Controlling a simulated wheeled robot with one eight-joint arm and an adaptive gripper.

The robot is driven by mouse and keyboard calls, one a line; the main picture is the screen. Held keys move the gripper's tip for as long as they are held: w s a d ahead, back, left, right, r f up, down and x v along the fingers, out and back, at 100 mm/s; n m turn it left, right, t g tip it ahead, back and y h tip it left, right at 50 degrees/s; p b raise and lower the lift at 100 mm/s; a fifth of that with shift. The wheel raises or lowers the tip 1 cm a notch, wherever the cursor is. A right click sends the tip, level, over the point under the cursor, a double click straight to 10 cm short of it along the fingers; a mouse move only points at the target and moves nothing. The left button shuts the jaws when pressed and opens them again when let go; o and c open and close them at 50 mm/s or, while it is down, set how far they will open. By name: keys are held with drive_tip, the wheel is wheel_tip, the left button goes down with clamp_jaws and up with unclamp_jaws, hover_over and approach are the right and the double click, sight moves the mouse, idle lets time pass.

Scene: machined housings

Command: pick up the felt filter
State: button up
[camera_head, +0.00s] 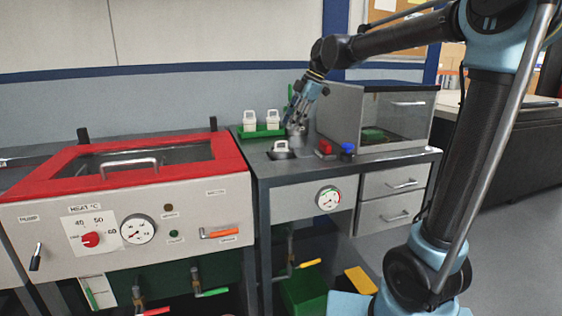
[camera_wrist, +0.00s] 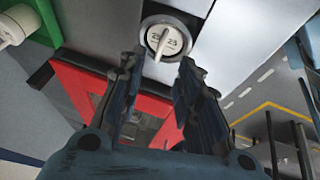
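No part is clearly marked as the felt filter, so I cannot tell which one it is. A round white piece with a raised grip and number marks (camera_wrist: 166,39) sits in a dark recess ahead of my fingertips in the wrist view. It looks like the white handled piece (camera_head: 281,147) on the bench in the head view. Two similar white handled pieces (camera_head: 249,118) (camera_head: 272,117) stand in a green tray (camera_head: 262,133). My gripper (camera_wrist: 160,62) is open, with nothing between its fingers. It hangs over the bench in the head view (camera_head: 296,122).
A red-framed heated bath (camera_head: 228,160) adjoins the bench on the left. A red block (camera_head: 326,147) and a blue block (camera_head: 348,149) lie right of my gripper. A clear-fronted grey cabinet (camera_head: 345,112) stands close behind them. Two drawers (camera_head: 387,182) are below.

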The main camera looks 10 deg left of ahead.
sight(284, 150)
drive_tip(key=shift+x, duration=3.85)
clamp_jaws()
